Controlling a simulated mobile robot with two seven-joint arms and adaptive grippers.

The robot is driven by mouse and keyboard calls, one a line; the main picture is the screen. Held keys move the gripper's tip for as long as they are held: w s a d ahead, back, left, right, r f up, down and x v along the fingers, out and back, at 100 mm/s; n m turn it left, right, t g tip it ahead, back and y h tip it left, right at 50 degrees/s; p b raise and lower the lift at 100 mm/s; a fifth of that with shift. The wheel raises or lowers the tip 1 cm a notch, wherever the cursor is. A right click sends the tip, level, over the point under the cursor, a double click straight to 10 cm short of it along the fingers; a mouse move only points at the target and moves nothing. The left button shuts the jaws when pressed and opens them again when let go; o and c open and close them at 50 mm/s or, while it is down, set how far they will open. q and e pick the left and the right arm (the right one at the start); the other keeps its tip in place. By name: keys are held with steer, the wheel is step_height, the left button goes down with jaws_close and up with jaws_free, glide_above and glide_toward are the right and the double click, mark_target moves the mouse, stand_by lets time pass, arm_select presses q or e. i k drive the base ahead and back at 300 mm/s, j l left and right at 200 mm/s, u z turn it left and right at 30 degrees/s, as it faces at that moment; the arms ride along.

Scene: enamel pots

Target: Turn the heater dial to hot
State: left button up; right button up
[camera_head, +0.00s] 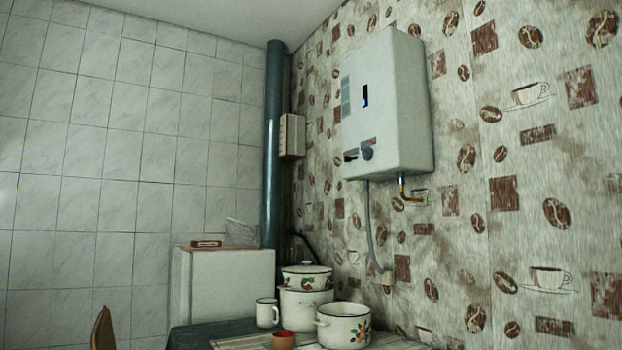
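A white box-shaped water heater (386,105) hangs high on the patterned wall, right of the picture's middle. A dark round dial (367,154) sits low on its front face, next to a small dark slot and a reddish label. The dial's markings and its setting are too small to read. A small window (365,96) with a blue glint is higher on the front. Neither of my grippers is in view, and nothing touches the heater.
Below the heater, a table holds enamel pots (343,325), a white mug (267,313) and a brown cup (284,340). A white cabinet (222,285) stands behind, beside a dark vertical pipe (273,150). A chair back (103,330) shows at lower left. A hose and brass pipe hang under the heater.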

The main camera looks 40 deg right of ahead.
mark_target(367, 153)
steer(key=z, duration=1.55)
steer(key=i+l+u, duration=0.35)
steer(key=i+l, duration=0.1)
steer(key=l, duration=0.05)
